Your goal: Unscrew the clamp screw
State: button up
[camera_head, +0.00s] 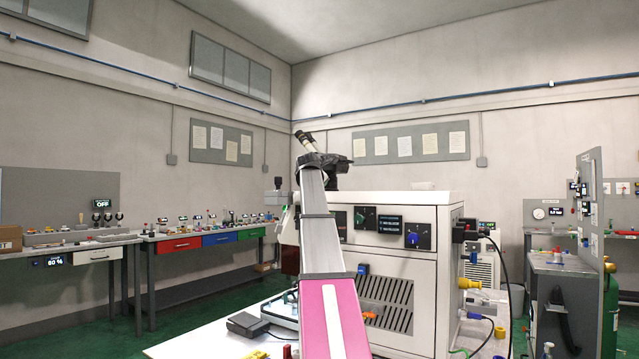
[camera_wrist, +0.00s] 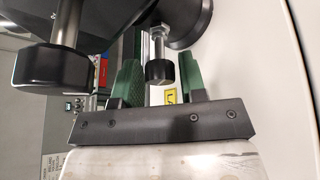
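The clamp screw appears in the wrist view as a small black knob (camera_wrist: 160,73) on a bright metal shaft, below a dark round part. My gripper (camera_wrist: 159,60) has its two green fingers apart, one on each side of the knob. Narrow gaps seem to show on both sides, but I cannot tell whether either finger touches it. In the head view, my arm reaches up to a dark device with a light tube (camera_head: 306,141) above the white machine. My fingers and the screw cannot be made out there.
A larger black cylinder (camera_wrist: 50,80) on a metal rod hangs close left of my fingers in the wrist view. The white machine (camera_head: 423,266) with knobs and cables stands below my arm. Workbenches (camera_head: 187,243) line the left wall. A grey panel (camera_head: 590,250) stands at right.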

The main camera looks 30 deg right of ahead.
jog(key=shift+w+d+f, duration=0.15)
jog(key=shift+w+d, duration=0.15)
jog(key=c, duration=0.6)
jog(key=shift+c, duration=0.2)
jog(key=n+g+h, duration=0.1)
jog(key=n+g, duration=0.2)
jog(key=n, duration=0.1)
jog(key=shift+g, duration=0.3)
jog(key=n+g+h, duration=0.1)
jog(key=n+g, duration=0.1)
jog(key=n, duration=0.2)
jog(key=shift+h, duration=0.4)
jog(key=shift+g, duration=0.3)
